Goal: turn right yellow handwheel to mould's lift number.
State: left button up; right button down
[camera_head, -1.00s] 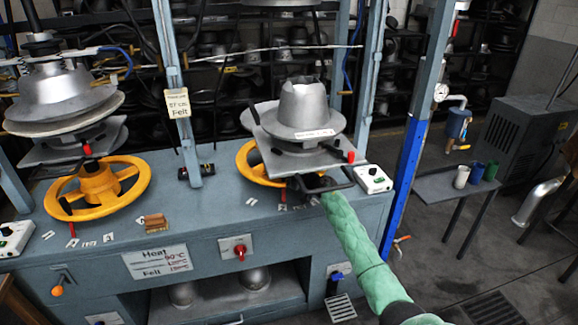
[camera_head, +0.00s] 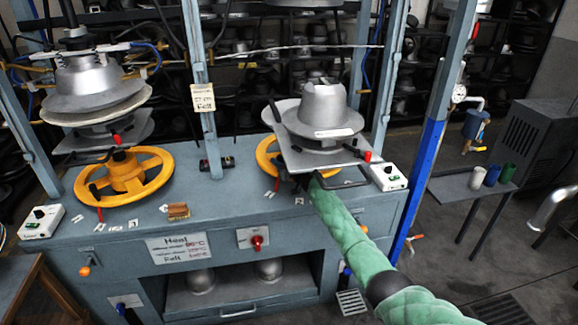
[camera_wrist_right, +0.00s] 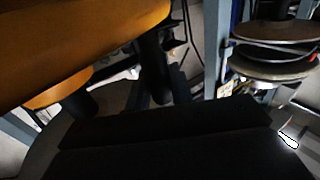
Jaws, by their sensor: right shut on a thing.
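The right yellow handwheel (camera_head: 264,157) lies on the grey bench under the right press. The plate and mould hide much of it. The silver hat mould (camera_head: 325,103) stands on the metal plate, with a white label (camera_head: 335,133) on its front; its number is too small to read. My right gripper (camera_head: 304,182) is at the wheel's near right side, partly hidden below the plate. It is shut on the wheel, though the grip itself is not clear. The right wrist view shows the wheel's orange underside (camera_wrist_right: 80,45) and a black handle (camera_wrist_right: 152,68) close by. My left gripper is out of view.
A white control box (camera_head: 388,177) sits just right of the gripper. Small white tags (camera_head: 270,195) lie on the bench.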

jog(key=shift+w+a, duration=0.25)
jog(key=shift+a, duration=0.4)
jog(key=c, duration=1.3)
grip_release()
jog(key=shift+s+d, duration=0.1)
jog(key=shift+d, duration=0.25)
jog(key=shift+s+d, duration=0.25)
jog(key=shift+s, duration=0.05)
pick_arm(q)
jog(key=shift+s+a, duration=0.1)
pick_arm(e)
jog(key=v, duration=0.6)
jog(key=shift+s, duration=0.25)
jog(key=shift+a, duration=0.1)
